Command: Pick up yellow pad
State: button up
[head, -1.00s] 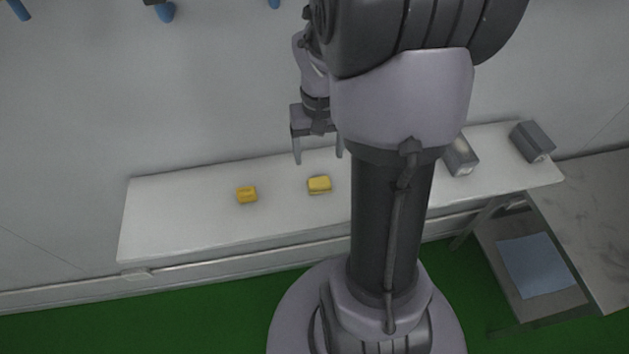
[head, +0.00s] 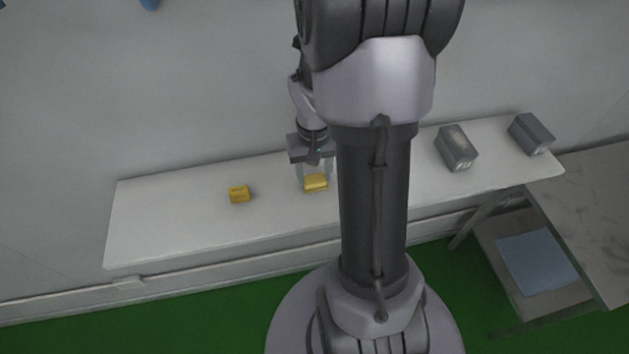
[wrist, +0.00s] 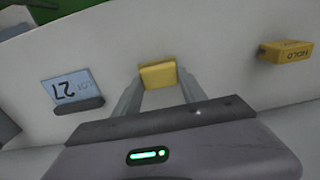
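A plain yellow pad (head: 315,183) lies on the white shelf, left of my arm column. My gripper (head: 315,181) points down over it, one finger on either side. In the wrist view the yellow pad (wrist: 158,75) sits between the fingertips of my gripper (wrist: 159,78). The fingers are spread about the pad's width and look open; contact is hard to tell. A second yellow block (head: 239,194) lies farther left on the shelf.
The white shelf (head: 170,220) runs along the grey wall. Two grey boxes, one nearer (head: 456,148) and one farther right (head: 531,134), stand on its right part. A metal table (head: 590,215) is at right.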

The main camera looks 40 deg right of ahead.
aim_at(315, 177)
jog(key=c, duration=0.4)
jog(key=shift+o, duration=0.2)
jog(key=shift+r, duration=0.3)
notch_tip(315, 177, up, 3)
jog(key=shift+s+r+p, duration=0.15)
jog(key=shift+r+p, duration=0.05)
jog(key=shift+p, duration=0.7)
jog(key=s+d+r+p, duration=0.1)
jog(key=s, duration=1.4)
jog(key=shift+s+d, duration=0.3)
jog(key=shift+s, duration=0.05)
